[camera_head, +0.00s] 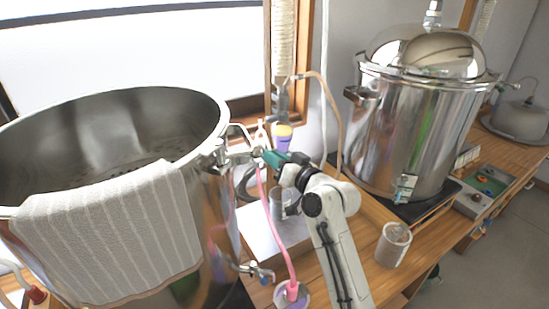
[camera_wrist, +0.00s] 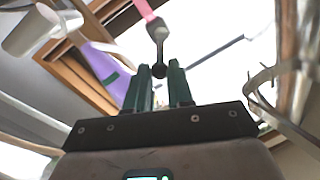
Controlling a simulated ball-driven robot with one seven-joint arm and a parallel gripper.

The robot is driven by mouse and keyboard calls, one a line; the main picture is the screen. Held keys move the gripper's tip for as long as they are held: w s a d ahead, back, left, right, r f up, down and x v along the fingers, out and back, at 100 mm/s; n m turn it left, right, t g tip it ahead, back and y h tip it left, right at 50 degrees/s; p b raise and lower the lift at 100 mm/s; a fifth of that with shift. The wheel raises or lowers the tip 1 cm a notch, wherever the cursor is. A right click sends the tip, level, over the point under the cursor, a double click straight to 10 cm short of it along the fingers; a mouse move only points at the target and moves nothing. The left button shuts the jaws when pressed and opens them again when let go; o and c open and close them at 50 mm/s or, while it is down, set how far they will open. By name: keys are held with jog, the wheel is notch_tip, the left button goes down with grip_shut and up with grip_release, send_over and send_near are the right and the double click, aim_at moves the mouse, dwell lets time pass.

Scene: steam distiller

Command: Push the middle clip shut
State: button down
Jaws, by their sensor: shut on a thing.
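The large open steel pot (camera_head: 215,215) stands at the left. Metal clip parts (camera_head: 235,157) stick out from its right rim. My gripper (camera_head: 268,157) is just right of these parts, level with the rim. How far the middle clip is closed cannot be seen.
A pink hose (camera_head: 283,248) hangs just below my gripper. A striped towel (camera_head: 110,230) drapes over the pot. A lidded steel boiler (camera_head: 410,130) stands at the right. A ribbed cup (camera_head: 393,244) is on the wooden bench.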

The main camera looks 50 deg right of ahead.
jog(key=m, duration=0.3)
jog(key=shift+s+d+f+b, duration=0.15)
jog(key=shift+d+f+b, duration=0.2)
jog(key=shift+f+b, duration=0.05)
jog(key=c, duration=1)
grip_release()
jog(key=s+a+b, duration=0.1)
jog(key=s+b, duration=0.1)
jog(key=s, duration=0.8)
jog(key=shift+s+f+b, duration=0.2)
jog(key=shift+s+b, duration=0.15)
jog(key=shift+b, duration=0.05)
